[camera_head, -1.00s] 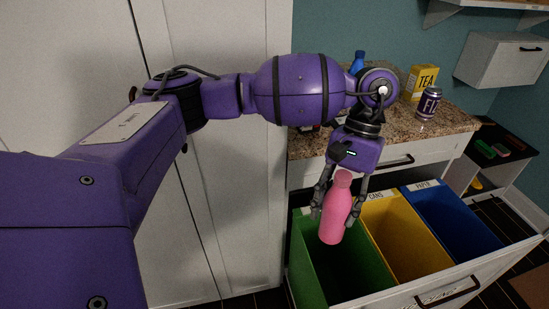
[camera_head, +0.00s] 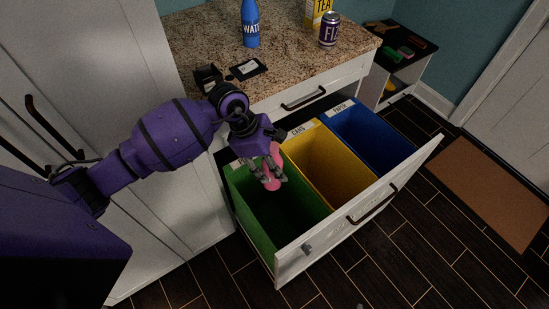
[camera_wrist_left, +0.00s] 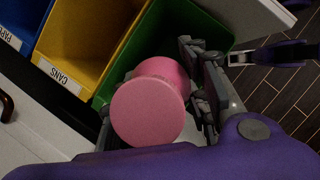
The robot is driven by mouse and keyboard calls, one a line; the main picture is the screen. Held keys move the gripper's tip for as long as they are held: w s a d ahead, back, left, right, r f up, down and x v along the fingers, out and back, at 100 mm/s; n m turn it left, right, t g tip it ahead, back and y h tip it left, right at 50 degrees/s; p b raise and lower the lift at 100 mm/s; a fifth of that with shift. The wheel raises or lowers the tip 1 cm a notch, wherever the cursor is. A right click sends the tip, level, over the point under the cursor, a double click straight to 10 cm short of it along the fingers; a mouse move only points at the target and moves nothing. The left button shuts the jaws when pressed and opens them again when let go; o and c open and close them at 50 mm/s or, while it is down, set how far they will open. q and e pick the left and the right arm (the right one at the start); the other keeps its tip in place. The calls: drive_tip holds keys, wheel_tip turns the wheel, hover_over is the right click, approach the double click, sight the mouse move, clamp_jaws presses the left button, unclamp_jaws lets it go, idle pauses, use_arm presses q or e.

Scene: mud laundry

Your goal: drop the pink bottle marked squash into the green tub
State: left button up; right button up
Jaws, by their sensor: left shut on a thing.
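The pink bottle (camera_head: 272,183) is in my left gripper (camera_head: 270,176), which is shut on it. In the head view it is over the back part of the green tub (camera_head: 287,243). The wrist view shows the round pink end of the bottle (camera_wrist_left: 148,110) between the fingers (camera_wrist_left: 155,90), with the green tub (camera_wrist_left: 119,66) behind it. No marking on the bottle can be read. The fingers hide part of it. I cannot tell how far its lower end is below the tub's rim.
The yellow tub (camera_head: 335,180) marked CANS and the blue tub (camera_head: 377,146) marked PAPER are beside the green one in the open drawer (camera_head: 353,213). A blue water bottle (camera_head: 250,25), a can (camera_head: 329,30) and a yellow tea box (camera_head: 317,10) stand on the counter.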

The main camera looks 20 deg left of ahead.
use_arm(q)
drive_tip(key=f+b, duration=0.1)
drive_tip(key=f, duration=0.1)
drive_tip(key=f+b, duration=0.1)
drive_tip(key=f, duration=0.1)
drive_tip(key=shift+s+f, duration=0.2)
drive_tip(key=shift+f, duration=0.05)
drive_tip(key=shift+w+f, duration=0.1)
drive_tip(key=shift+f, duration=0.45)
use_arm(e)
wheel_tip(320, 180, down, 2)
drive_tip(key=shift+a+f, duration=0.15)
drive_tip(key=shift+f, duration=0.1)
use_arm(q)
drive_tip(key=shift+r, duration=0.1)
drive_tip(key=o, duration=0.9)
drive_tip(key=shift+o, duration=0.5)
use_arm(e)
drive_tip(key=shift+s+f, duration=0.1)
drive_tip(key=shift+s, duration=0.2)
